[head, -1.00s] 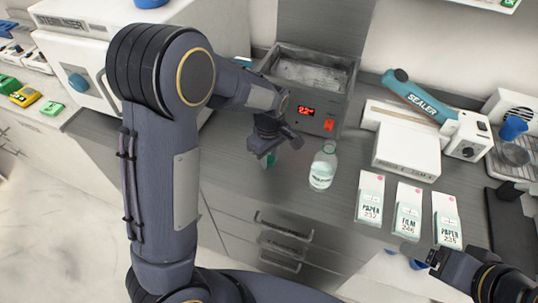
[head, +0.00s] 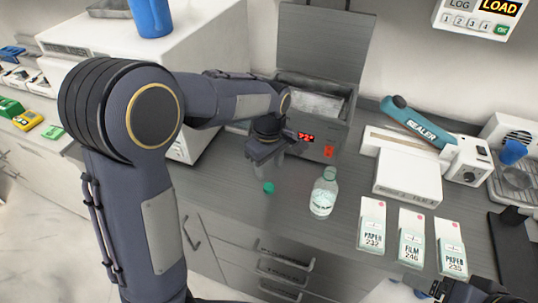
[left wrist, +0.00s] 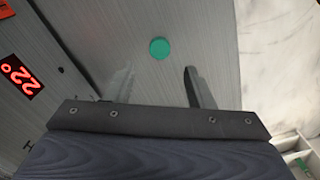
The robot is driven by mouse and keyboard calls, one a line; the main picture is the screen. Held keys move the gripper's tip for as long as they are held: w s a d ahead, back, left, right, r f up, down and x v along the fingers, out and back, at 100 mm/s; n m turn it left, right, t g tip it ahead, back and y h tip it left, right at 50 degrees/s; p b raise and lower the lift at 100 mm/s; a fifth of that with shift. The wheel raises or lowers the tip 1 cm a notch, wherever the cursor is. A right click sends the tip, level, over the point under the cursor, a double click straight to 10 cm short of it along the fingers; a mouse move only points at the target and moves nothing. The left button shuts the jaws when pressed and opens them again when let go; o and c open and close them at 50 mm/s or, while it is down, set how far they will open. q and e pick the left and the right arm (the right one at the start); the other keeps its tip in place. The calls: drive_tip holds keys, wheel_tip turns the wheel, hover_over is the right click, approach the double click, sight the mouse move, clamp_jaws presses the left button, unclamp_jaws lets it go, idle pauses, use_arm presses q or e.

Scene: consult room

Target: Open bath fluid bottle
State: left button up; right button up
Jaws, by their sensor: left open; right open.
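The clear bottle (head: 323,196) of pale liquid stands upright on the grey counter, with no cap visible on its neck. A small round green cap (head: 268,187) lies on the counter to the left of the bottle. My left gripper (head: 266,157) is open and empty above the cap, in front of the bath. In the left wrist view the cap (left wrist: 159,48) lies on the counter beyond the open fingertips (left wrist: 158,80), apart from them. My right gripper (head: 420,285) is at the lower right edge, empty as far as it shows, away from the bottle.
A metal bath (head: 318,125) with raised lid and red display stands behind the bottle. Paper and film boxes (head: 411,238) stand to the right, before a sealer (head: 415,121). A white sterilizer (head: 110,60) is at the left.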

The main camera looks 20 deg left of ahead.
use_arm(q)
drive_tip(key=s+a+r+m+t+h, duration=0.1)
drive_tip(key=s+a+r+m+h, duration=0.1)
drive_tip(key=s+a+r, duration=0.3)
drive_tip(key=s+r+m+t+h, duration=0.1)
drive_tip(key=s+r+m+h, duration=0.15)
drive_tip(key=s, duration=0.35)
drive_tip(key=s+f+m+t, duration=0.2)
drive_tip(key=s+m, duration=0.4)
drive_tip(key=s, duration=0.5)
drive_tip(key=shift+s+d+t+y, duration=0.15)
drive_tip(key=shift+d+t+y, duration=0.25)
drive_tip(key=shift+t, duration=0.5)
